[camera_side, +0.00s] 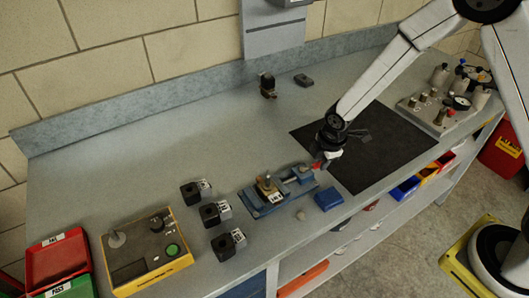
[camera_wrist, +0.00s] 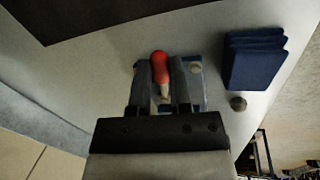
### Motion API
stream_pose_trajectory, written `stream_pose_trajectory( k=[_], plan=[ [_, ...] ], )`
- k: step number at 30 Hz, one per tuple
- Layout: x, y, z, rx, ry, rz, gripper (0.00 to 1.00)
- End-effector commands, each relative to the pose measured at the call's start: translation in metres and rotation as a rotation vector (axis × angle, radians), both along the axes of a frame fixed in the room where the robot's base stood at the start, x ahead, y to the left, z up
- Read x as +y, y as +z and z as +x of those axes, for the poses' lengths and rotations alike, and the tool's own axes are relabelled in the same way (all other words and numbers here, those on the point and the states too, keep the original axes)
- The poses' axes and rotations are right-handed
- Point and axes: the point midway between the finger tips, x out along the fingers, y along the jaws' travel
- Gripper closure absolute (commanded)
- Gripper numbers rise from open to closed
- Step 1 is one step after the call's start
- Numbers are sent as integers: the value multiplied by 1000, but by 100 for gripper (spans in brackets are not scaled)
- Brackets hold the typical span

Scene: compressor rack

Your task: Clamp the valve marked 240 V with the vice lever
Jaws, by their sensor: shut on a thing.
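The blue vice (camera_side: 262,209) stands near the front edge of the bench in the side view. A brass-coloured valve (camera_side: 266,184) with a pale label stands upright in it; the label is too small to read. The vice lever has a red handle (camera_side: 317,166) at the vice's right end. My gripper (camera_side: 322,160) is shut on this red handle. In the wrist view the red handle (camera_wrist: 160,68) lies between the two fingers of my gripper (camera_wrist: 159,64). Part of the vice (camera_wrist: 201,98) shows behind the right finger; the valve is hidden there.
Several black labelled blocks (camera_side: 211,213) stand left of the vice. A yellow test box (camera_side: 147,255) and red bin (camera_side: 57,265) are further left. A blue stack (camera_side: 329,199) and small round piece (camera_side: 300,215) lie close by. A black mat (camera_side: 370,165) is behind right.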

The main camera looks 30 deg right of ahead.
Motion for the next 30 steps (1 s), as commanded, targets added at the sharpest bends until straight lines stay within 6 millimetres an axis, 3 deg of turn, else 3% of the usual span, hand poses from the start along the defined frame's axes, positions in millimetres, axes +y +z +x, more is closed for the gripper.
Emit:
stream_pose_trajectory(
  k=[30],
  plan=[
    [18, 0, -29, 2, -626, -3, 100]
  ],
)
